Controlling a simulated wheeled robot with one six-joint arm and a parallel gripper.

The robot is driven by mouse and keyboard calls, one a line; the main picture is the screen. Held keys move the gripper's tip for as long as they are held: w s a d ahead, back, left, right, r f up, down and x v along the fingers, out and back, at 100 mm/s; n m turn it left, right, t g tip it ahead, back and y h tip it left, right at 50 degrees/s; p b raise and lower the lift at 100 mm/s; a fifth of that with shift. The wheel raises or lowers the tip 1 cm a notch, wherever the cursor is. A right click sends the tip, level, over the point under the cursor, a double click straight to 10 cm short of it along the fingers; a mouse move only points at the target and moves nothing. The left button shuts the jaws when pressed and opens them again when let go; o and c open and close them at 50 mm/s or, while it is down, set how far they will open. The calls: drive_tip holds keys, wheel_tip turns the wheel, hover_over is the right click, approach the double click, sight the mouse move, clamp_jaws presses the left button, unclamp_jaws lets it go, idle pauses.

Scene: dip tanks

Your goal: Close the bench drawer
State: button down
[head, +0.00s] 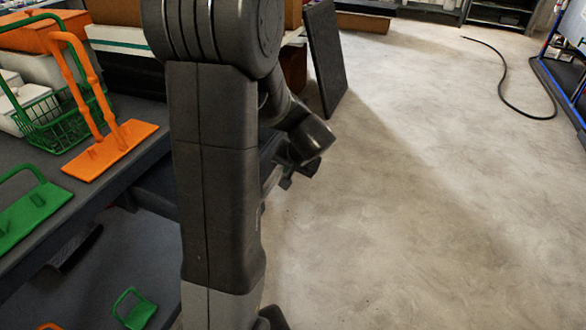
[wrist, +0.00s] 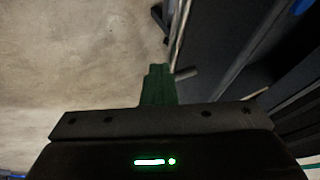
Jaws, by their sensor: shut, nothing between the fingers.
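The bench (head: 105,190) runs along the left of the head view, with a dark top. A dark box-like part (head: 155,197) juts from under its edge behind my arm; it may be the drawer, but my arm hides most of it. My gripper (head: 287,180) is beyond the arm, low over the aisle side of the bench. In the wrist view my gripper (wrist: 158,70) is shut and empty, its fingers together. A short grey bar (wrist: 184,75), perhaps a handle, lies just right of the fingertips, beside a dark panel (wrist: 215,60). I cannot tell whether they touch.
An orange-handled plate (head: 115,150), a green-handled plate (head: 35,215) and a green wire basket (head: 60,125) are on the bench. A dark panel (head: 325,55) leans upright beyond. A black hose (head: 505,85) lies on the floor.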

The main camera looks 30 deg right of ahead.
drive_tip(key=w+a+p, duration=0.3)
drive_tip(key=w+a, duration=0.2)
drive_tip(key=w, duration=0.1)
drive_tip(key=w+a+p, duration=0.3)
drive_tip(key=w+a, duration=0.2)
drive_tip(key=w, duration=0.1)
drive_tip(key=w+a+p, duration=0.3)
drive_tip(key=w+a, duration=0.3)
drive_tip(key=shift+w+r, duration=0.15)
drive_tip(key=shift+w, duration=0.2)
drive_tip(key=shift+w+a+p, duration=0.45)
drive_tip(key=shift+w, duration=0.1)
